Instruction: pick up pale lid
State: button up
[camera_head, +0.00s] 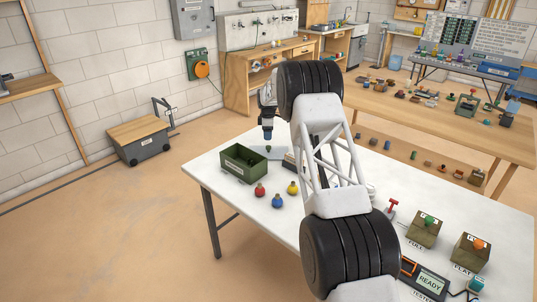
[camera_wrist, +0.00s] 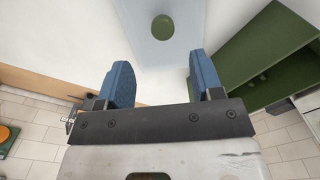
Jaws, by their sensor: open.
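The pale lid (camera_wrist: 140,45) is a flat, pale grey-blue plate with a round green knob (camera_wrist: 162,29). In the wrist view it lies ahead of my gripper (camera_wrist: 160,75), partly cut off by the top edge. The knob lines up with the gap between the two blue fingers, beyond their tips. My gripper is open with nothing between its fingers. In the head view my gripper (camera_head: 267,135) points down above the lid (camera_head: 278,149), which lies on the white table; contact cannot be made out there.
Red (camera_head: 260,189), blue (camera_head: 278,201) and yellow (camera_head: 292,187) knobbed pieces stand nearby. My arm hides the table's middle. The white table's (camera_head: 230,198) left edge is close.

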aim_at(268, 146)
jog(key=shift+f, duration=0.1)
jog(key=shift+f, duration=1.2)
jog(key=shift+f, duration=0.1)
jog(key=shift+s+d+f, duration=0.1)
jog(key=shift+s+f, duration=0.05)
jog(key=shift+f, duration=1.15)
jog(key=shift+s+d+f, duration=0.1)
jog(key=shift+f, duration=1.15)
jog(key=shift+a, duration=0.1)
jog(key=c, duration=1)
jog(key=shift+r, duration=0.1)
